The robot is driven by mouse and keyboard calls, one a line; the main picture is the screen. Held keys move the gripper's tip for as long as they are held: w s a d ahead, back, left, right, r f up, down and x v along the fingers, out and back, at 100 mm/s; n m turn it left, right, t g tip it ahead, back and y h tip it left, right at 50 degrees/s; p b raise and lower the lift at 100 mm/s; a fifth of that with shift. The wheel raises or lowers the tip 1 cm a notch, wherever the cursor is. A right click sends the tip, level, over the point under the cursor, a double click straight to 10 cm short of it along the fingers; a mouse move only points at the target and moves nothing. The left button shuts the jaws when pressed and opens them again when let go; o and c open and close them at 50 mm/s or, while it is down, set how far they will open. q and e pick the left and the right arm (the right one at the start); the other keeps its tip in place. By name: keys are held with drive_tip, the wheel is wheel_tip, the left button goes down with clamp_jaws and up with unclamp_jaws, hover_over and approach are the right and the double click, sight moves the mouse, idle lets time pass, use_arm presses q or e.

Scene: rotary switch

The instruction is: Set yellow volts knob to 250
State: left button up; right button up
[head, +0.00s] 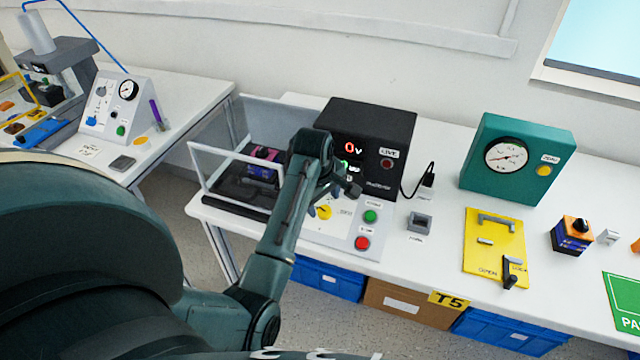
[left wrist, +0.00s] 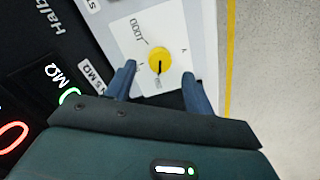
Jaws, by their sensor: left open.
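The yellow volts knob (head: 324,212) is on the white sloped panel (head: 345,232) at the front of the black tester (head: 385,130). In the left wrist view the knob (left wrist: 160,61) is round with a dark pointer line, on a white dial plate; "1000" is readable and other marks are too small or hidden. My left gripper (head: 326,200) is just above the knob. In the left wrist view its two blue fingers (left wrist: 160,80) are open, apart on either side below the knob, and do not visibly touch it. The tester's display shows a red "0" and V. My right gripper is not visible.
Green (head: 370,216) and red (head: 362,243) buttons sit right of the knob on the panel. A clear-walled enclosure (head: 215,170) stands left of the tester. A grey socket box (head: 420,222), yellow plate (head: 480,245) and teal gauge box (head: 530,140) are farther right.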

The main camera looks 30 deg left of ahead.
use_arm(q)
drive_tip(key=v, duration=0.9)
drive_tip(key=shift+r, duration=0.1)
drive_tip(key=f+m, duration=0.1)
drive_tip(key=f, duration=0.2)
drive_tip(key=s+f+m+t+y, duration=0.1)
drive_tip(key=f+m, duration=0.2)
drive_tip(key=f, duration=0.2)
drive_tip(key=shift+s+d+f+m+t, duration=0.25)
drive_tip(key=shift+d+f+m+t, duration=0.05)
drive_tip(key=shift+d+m, duration=0.1)
drive_tip(key=s+d+f+m, duration=0.1)
drive_tip(key=f, duration=0.1)
drive_tip(key=s+d+f+m+t, duration=0.1)
drive_tip(key=f+m, duration=0.1)
drive_tip(key=s+d+f+m+t, duration=0.1)
drive_tip(key=f+m, duration=0.1)
drive_tip(key=shift+s+d+f, duration=0.1)
drive_tip(key=shift+s+d, duration=0.1)
drive_tip(key=shift+s, duration=0.15)
drive_tip(key=s+d+f+m+t+h, duration=0.3)
drive_tip(key=s+d+m, duration=0.4)
drive_tip(key=s+d, duration=0.3)
drive_tip(key=s+f+h, duration=0.1)
drive_tip(key=s, duration=0.1)
drive_tip(key=shift+s+d+f+m, duration=0.2)
drive_tip(key=shift+s+m, duration=0.1)
drive_tip(key=shift+s, duration=0.1)
